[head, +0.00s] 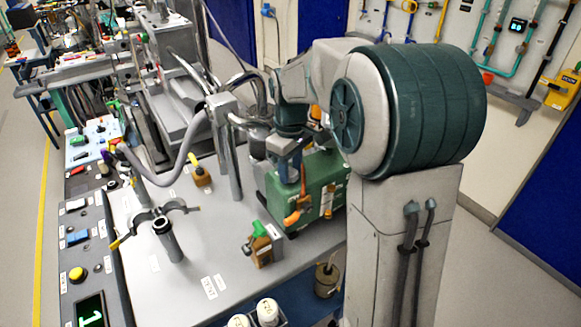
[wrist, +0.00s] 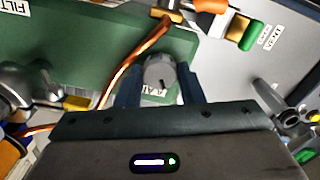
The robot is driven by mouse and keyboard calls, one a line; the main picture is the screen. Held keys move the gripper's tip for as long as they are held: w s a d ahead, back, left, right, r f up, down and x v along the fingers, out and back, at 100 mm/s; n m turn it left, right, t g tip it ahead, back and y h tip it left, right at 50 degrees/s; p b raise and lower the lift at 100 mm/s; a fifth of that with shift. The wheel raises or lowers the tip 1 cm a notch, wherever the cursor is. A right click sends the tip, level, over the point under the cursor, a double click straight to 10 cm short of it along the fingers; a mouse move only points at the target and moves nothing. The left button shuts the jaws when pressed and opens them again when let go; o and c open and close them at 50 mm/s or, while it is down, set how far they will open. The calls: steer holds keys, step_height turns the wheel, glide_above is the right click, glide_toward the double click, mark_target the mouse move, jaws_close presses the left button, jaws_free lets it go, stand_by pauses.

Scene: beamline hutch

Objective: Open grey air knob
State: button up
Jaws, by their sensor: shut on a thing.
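The grey air knob (wrist: 160,72) is round, with a dark mark on its edge, on the green box (wrist: 60,50) in the wrist view. A white label, partly covered, lies just below it. My gripper (wrist: 160,80) has one dark blue finger on each side of the knob and is shut on it. In the head view, my gripper (head: 287,172) is at the left part of the green box (head: 318,185); the knob is hidden there.
A copper pipe (wrist: 122,70) runs close to the left finger. An orange-handled part (head: 298,212) is on the front of the box. A green-topped brown item (head: 261,245) stands nearby on the grey table (head: 185,290). Metal pipes (head: 232,150) rise left of my gripper.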

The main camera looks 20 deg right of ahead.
mark_target(290, 171)
steer(key=shift+r, duration=0.1)
stand_by(0.3)
steer(key=o, duration=1)
step_height(290, 171, up, 14)
steer(key=shift+f, duration=0.1)
steer(key=shift+s, duration=0.1)
